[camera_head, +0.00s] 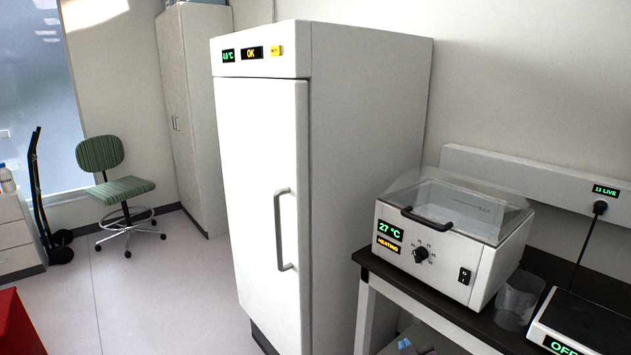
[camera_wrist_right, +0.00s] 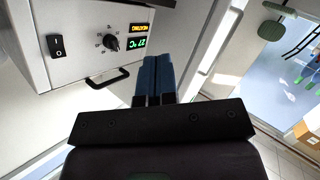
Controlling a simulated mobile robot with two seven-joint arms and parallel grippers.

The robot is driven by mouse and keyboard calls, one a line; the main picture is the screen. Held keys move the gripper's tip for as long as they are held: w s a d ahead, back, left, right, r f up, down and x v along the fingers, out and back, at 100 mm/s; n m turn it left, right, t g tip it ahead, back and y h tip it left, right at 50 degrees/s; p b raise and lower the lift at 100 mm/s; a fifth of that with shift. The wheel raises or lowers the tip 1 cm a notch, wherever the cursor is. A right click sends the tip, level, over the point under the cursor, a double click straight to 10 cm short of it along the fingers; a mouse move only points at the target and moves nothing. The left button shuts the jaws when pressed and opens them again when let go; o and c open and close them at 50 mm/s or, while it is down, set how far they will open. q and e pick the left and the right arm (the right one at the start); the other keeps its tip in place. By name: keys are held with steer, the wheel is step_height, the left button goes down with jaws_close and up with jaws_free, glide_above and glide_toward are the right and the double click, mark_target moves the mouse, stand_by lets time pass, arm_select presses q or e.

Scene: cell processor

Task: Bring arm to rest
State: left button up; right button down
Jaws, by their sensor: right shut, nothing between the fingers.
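My right gripper (camera_wrist_right: 155,62) shows in the right wrist view, with its two blue fingers together and nothing between them. The wrist picture is upside down. In it the fingers point towards the front of the white water bath, close to its dark handle in the picture; the distance is hard to judge. I cannot make out either gripper clearly in the head view. My left gripper is not in view.
The water bath (camera_head: 450,235), showing 27 °C and HEATING, stands on a dark-topped bench (camera_head: 420,298). A clear beaker (camera_head: 517,300) and a scale (camera_head: 585,325) stand to its right. A tall white fridge (camera_head: 270,180) with a closed door stands left. Open floor (camera_head: 165,290) lies further left.

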steer(key=s+d+f+m+g, duration=0.1)
steer(key=s+f, duration=0.3)
steer(key=s, duration=0.4)
steer(key=s+d+f+m+g, duration=0.1)
steer(key=s+d+f, duration=0.3)
steer(key=s, duration=0.5)
steer(key=s+d+f+m+g, duration=0.1)
steer(key=s+d+f+m, duration=0.1)
steer(key=s, duration=0.6)
step_height(320, 180, down, 3)
steer(key=shift+s+d+r, duration=0.1)
steer(key=shift+s+d, duration=0.1)
steer(key=shift+d, duration=0.5)
